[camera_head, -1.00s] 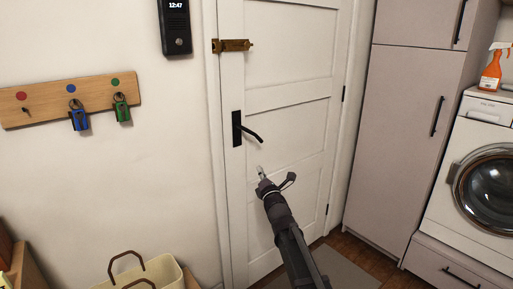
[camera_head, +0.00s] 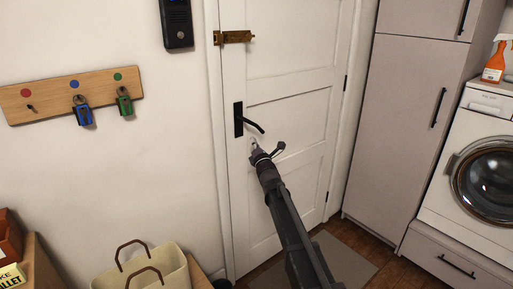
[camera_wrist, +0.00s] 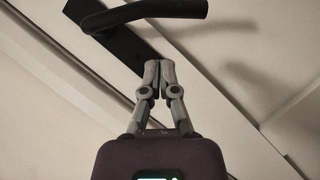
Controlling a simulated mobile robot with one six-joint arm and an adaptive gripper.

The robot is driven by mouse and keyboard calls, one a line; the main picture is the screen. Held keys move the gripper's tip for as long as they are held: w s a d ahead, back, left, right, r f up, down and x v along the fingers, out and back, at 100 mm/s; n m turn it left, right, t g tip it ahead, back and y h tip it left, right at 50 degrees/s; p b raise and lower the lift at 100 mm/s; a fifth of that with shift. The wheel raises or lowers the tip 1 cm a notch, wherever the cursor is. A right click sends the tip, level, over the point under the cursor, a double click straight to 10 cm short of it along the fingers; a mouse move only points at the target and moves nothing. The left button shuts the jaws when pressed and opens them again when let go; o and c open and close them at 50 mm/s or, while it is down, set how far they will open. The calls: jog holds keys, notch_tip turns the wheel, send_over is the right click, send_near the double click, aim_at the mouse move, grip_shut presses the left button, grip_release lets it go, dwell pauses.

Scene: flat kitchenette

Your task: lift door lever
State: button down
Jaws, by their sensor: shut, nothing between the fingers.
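The black door lever (camera_head: 254,126) sits on a dark upright plate (camera_head: 238,119) near the left edge of the white door (camera_head: 290,70). It slopes down to the right. My gripper (camera_head: 254,146) is just below the lever in the head view. In the wrist view the lever (camera_wrist: 150,12) crosses the top of the picture, with its plate (camera_wrist: 125,42) behind it. My gripper (camera_wrist: 159,66) has its fingertips together below the lever there, with nothing between them. I see no clear contact with the lever.
A brass bolt (camera_head: 233,37) is higher on the door. A key rack (camera_head: 60,97) with two padlocks hangs on the left wall. A bag (camera_head: 145,272) stands at the lower left. A tall cabinet (camera_head: 405,130) and washing machine (camera_head: 480,170) are at the right.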

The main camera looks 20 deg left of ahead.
jog(key=shift+w+d+r+p, duration=0.2)
jog(key=shift+w+r+p, duration=0.25)
jog(key=shift+w+r, duration=0.15)
jog(key=shift+w+d+r+p, duration=0.15)
jog(key=shift+w+r+p, duration=0.25)
jog(key=shift+w+r, duration=0.15)
jog(key=shift+a, duration=0.15)
